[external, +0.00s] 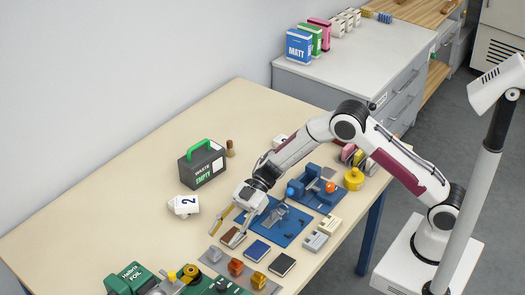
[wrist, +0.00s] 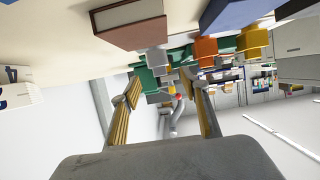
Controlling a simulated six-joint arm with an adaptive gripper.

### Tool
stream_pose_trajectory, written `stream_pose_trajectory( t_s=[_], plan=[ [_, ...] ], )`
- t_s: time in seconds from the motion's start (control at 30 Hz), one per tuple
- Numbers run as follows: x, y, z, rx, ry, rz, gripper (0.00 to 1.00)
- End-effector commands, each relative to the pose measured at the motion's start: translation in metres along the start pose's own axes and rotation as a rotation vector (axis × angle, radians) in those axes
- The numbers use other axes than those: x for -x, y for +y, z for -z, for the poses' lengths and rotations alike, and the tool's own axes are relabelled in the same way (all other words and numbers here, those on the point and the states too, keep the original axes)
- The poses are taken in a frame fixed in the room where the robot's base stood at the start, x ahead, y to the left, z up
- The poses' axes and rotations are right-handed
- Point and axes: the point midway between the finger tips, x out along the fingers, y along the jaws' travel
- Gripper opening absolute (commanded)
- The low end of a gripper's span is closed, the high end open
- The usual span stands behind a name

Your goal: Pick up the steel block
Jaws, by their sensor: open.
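A small grey block, which looks like the steel block (external: 214,254), stands near the front of the table at the left end of a row of small blocks. It also shows in the wrist view as a grey block (wrist: 152,57) beyond the fingers. My gripper (external: 230,226) is open and empty, with its yellow-padded fingers apart, above the table by the brown flat block (external: 232,235). The grey block is apart from the fingers, a little in front of them. In the wrist view my open fingers (wrist: 160,86) point toward the row, and the scene appears upside down.
A blue flat block (external: 257,250) and a black one (external: 282,264) lie close by. A green machine (external: 130,281) is at the front left. A blue fixture plate (external: 285,232) lies right of my gripper.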

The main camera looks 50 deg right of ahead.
Motion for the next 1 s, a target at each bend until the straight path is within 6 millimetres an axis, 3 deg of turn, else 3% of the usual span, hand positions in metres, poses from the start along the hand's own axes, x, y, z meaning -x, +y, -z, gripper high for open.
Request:
stream_pose_trajectory(
  t_s=[0.57, 1.0],
  plan=[
    [-0.01, 0.0, 0.0, -0.001, 0.0, -0.001, 0.45],
    [-0.058, 0.0, 0.0, 0.0, -0.001, 0.0, 0.45]
  ],
)
